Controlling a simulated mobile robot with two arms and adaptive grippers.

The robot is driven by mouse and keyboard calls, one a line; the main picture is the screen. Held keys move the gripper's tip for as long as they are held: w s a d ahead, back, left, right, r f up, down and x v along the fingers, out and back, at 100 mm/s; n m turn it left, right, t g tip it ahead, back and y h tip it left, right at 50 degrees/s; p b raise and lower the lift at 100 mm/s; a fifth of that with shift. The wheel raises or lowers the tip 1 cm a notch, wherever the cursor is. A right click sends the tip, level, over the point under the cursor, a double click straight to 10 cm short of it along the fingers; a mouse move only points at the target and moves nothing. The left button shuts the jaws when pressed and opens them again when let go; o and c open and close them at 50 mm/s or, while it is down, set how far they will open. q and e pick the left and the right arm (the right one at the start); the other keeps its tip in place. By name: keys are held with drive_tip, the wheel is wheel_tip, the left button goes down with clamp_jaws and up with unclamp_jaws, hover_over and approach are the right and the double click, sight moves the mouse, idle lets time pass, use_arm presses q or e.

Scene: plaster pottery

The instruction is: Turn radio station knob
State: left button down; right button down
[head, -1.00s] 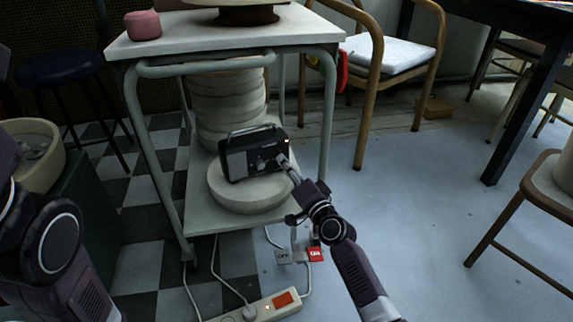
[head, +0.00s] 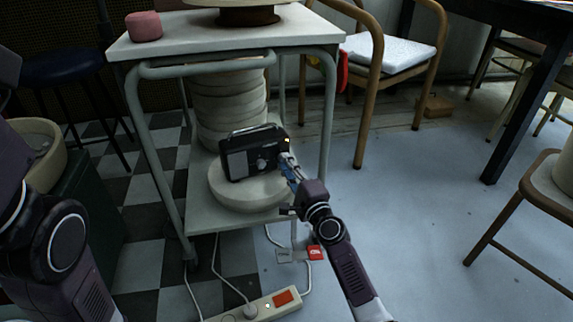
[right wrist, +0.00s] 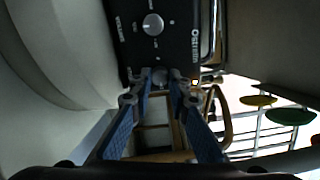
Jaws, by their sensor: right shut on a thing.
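A dark radio (head: 242,145) with a carrying handle stands upright on a round pale plaster slab under the small table. One round silver knob (head: 262,163) shows on its front; in the right wrist view this larger knob (right wrist: 153,24) is apart from my fingers. My right gripper (head: 284,160) is at the lower right of the radio's front. In the right wrist view, my right gripper (right wrist: 161,76) is shut on a smaller round knob (right wrist: 160,75) near the radio's edge. In the head view my fingers hide that knob. My left gripper is out of view.
The plaster slab (head: 240,194) rests on the low shelf of a metal-legged table (head: 190,45). A stack of plaster discs (head: 228,100) stands behind the radio. A power strip (head: 262,306) with cables lies on the floor.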

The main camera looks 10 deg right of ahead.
drive_tip(key=shift+d+f, duration=0.1)
idle(0.3)
drive_tip(key=c, duration=1.8)
unclamp_jaws()
